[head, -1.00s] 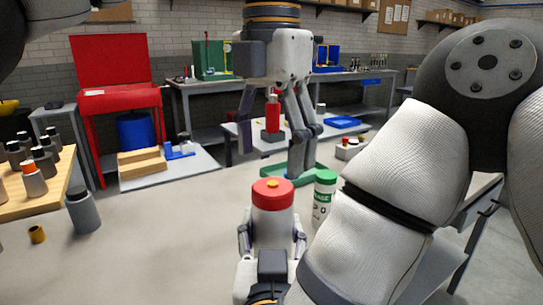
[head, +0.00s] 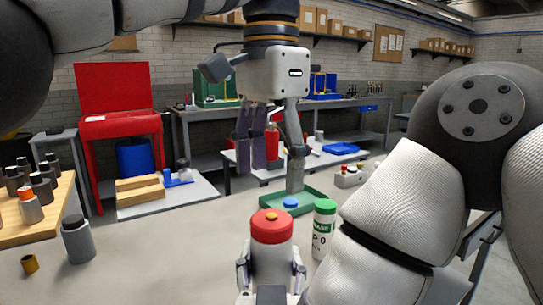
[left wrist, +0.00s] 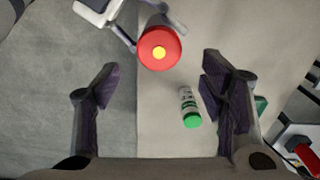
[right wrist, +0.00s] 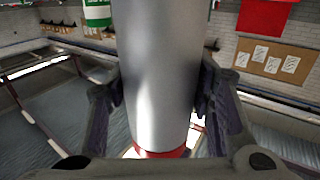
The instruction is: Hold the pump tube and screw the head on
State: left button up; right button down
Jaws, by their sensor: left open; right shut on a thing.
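The pump tube (head: 271,262) is a pale grey cylinder standing upright, with a red top (head: 271,228) that has an orange-yellow centre. My right gripper (head: 271,275) is shut around the tube's sides. The right wrist view shows the smooth tube (right wrist: 160,75) between the fingers, with red at its end. My left gripper (head: 263,165) is open and empty, higher in the picture. In the left wrist view the red top (left wrist: 160,49) lies beyond the open fingers (left wrist: 160,82), apart from them. I cannot tell how firmly the red top sits on the tube.
A white and green can (head: 323,230) stands close right of the tube.

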aim_at(271, 215)
pick_arm(q)
jog(key=n, duration=0.7)
jog(key=shift+r, duration=0.3)
jog(key=n, duration=0.5)
jog(key=shift+r, duration=0.15)
notch_tip(271, 215, down, 8)
